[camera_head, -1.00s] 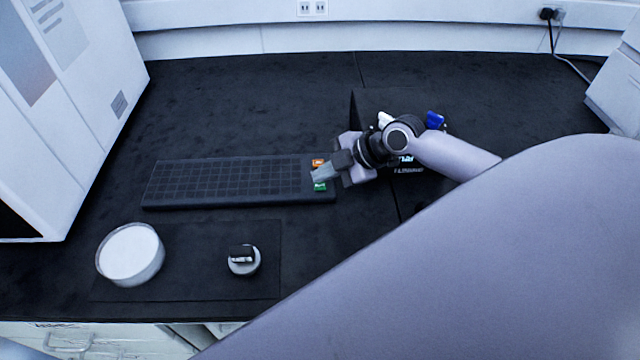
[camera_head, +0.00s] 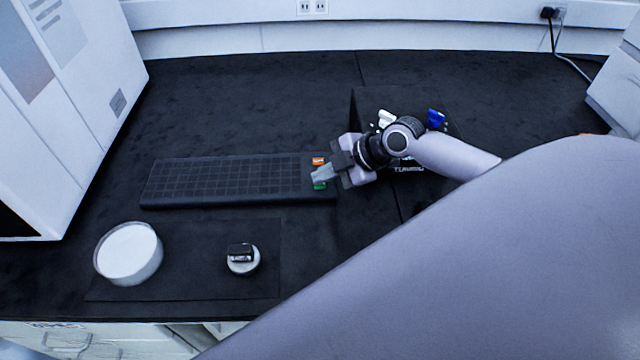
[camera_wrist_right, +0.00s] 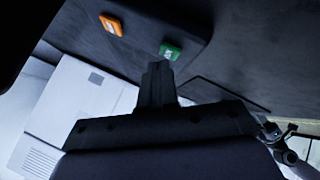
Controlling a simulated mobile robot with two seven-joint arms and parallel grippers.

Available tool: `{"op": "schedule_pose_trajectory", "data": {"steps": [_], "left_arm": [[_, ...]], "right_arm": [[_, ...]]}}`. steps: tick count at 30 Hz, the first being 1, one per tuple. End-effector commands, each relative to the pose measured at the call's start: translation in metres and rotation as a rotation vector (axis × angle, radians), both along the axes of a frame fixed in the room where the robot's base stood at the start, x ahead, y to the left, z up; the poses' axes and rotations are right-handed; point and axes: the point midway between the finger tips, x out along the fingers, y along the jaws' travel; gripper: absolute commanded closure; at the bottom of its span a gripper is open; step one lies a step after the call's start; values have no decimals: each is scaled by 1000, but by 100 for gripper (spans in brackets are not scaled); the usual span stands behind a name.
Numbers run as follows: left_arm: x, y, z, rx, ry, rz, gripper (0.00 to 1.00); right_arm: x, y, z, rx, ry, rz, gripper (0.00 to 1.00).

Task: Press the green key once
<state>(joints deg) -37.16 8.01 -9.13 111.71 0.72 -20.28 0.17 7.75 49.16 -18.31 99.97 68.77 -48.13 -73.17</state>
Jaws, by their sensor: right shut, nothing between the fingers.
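The green key (camera_head: 319,185) is at the right end of a black keyboard (camera_head: 240,200), just below an orange key (camera_head: 318,161). My right gripper (camera_head: 322,175) is shut and empty; in the head view its tip covers part of the green key. In the right wrist view, the green key (camera_wrist_right: 170,51) shows just beyond the shut fingertips (camera_wrist_right: 158,66), a little to their right, and the orange key (camera_wrist_right: 111,25) is to the upper left. I cannot tell whether the tip touches the green key. My left gripper is not in view.
A white round dish (camera_head: 128,253) and a small round object with a black top (camera_head: 243,259) stand on a dark mat in front of the keyboard. A white instrument (camera_head: 60,110) stands at the left. Blue (camera_head: 436,118) and white items lie behind my right wrist.

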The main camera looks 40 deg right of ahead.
Motion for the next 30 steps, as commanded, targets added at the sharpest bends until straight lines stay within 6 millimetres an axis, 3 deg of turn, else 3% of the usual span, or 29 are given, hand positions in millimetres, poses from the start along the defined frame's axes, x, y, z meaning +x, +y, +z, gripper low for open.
{"op": "schedule_pose_trajectory", "data": {"steps": [30], "left_arm": [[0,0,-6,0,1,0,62]], "right_arm": [[0,0,-8,-1,1,0,100]]}}
